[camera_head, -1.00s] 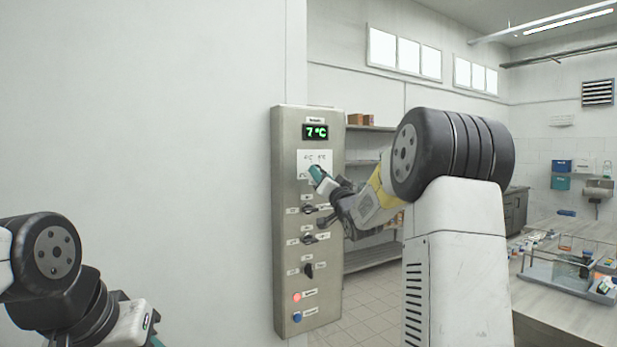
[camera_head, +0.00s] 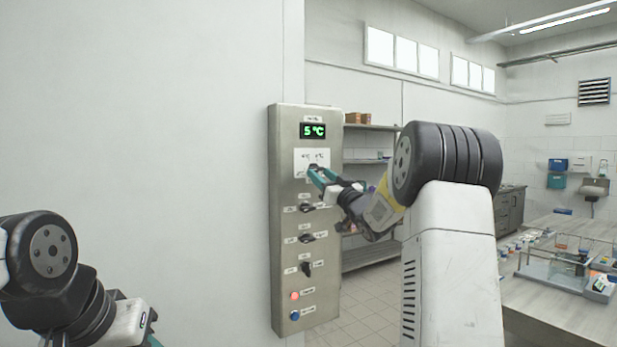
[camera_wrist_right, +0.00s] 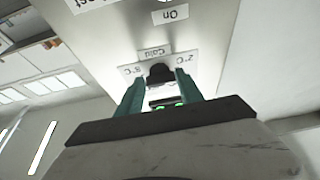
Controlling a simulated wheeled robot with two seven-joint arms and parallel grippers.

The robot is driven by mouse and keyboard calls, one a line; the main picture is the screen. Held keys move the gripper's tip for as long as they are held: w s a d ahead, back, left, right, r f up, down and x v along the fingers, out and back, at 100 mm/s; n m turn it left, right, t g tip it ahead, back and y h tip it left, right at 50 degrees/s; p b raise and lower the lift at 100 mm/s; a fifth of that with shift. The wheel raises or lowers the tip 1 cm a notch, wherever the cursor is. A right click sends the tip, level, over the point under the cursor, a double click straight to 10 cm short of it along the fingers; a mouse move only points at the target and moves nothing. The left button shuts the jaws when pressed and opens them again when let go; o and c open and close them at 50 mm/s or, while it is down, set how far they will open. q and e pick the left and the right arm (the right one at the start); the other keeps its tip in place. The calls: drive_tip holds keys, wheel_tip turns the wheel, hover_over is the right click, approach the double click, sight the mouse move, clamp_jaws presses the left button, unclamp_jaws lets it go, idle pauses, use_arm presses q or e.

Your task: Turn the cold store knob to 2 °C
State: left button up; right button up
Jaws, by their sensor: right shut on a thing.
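The steel control panel (camera_head: 287,230) stands at the middle of the head view, and its green display (camera_head: 313,131) reads 5 °C. The knob is mostly hidden in the head view.
Several dark switches (camera_head: 307,238), a red light (camera_head: 295,296) and a blue button (camera_head: 295,315) lie lower on the panel. Shelves (camera_head: 370,255) stand behind it. A bench (camera_head: 545,300) with racks is at the right. The wall at left is bare.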

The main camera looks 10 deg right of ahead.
drive_tip(key=o, duration=1.4)
drive_tip(key=shift+s+d, duration=0.1)
drive_tip(key=v, duration=0.7)
drive_tip(key=shift+s+d+f, duration=0.1)
drive_tip(key=shift+s+f, duration=0.1)
drive_tip(key=shift+s, duration=0.05)
